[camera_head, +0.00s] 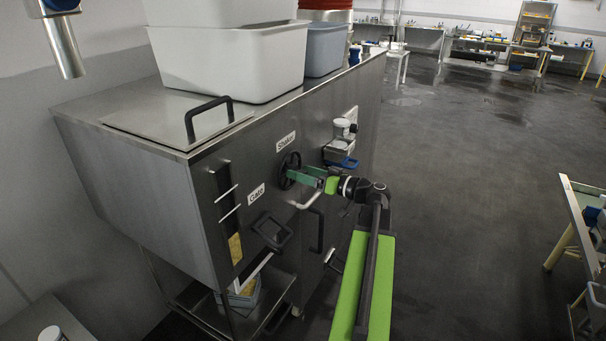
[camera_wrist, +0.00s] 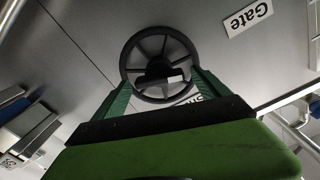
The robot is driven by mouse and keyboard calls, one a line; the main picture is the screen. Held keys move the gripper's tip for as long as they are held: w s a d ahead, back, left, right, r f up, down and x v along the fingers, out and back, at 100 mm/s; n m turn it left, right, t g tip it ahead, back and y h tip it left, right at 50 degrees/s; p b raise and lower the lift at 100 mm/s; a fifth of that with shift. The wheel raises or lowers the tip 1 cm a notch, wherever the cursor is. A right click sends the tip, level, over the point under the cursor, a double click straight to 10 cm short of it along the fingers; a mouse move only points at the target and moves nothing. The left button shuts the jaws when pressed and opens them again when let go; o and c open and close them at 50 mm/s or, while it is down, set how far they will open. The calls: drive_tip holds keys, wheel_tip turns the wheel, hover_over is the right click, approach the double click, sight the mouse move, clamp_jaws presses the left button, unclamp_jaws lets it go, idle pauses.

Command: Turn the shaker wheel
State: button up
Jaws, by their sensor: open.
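The shaker wheel (camera_head: 290,171) is a dark spoked handwheel on the front of the steel cabinet, below the "Shaker" label (camera_head: 286,141). In the wrist view the wheel (camera_wrist: 133,52) faces me, with its rim, spokes and hub visible. My gripper (camera_head: 300,176) is at the wheel. In the wrist view my gripper (camera_wrist: 162,82) has its two green fingers apart, one at each side of the wheel's lower part. The fingertips overlap the rim in the picture; I cannot tell whether they touch it.
A "Gate" label (camera_head: 257,193) and a dark square handle (camera_head: 272,231) are left of and below the wheel. Open floor lies right of the cabinet.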

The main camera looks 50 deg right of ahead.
drive_tip(key=c, duration=1.4)
drive_tip(key=shift+m, duration=0.3)
drive_tip(key=m, duration=2.1)
drive_tip(key=shift+d+f+b, duration=0.1)
drive_tip(key=shift+f+b, duration=0.3)
drive_tip(key=o, duration=1.4)
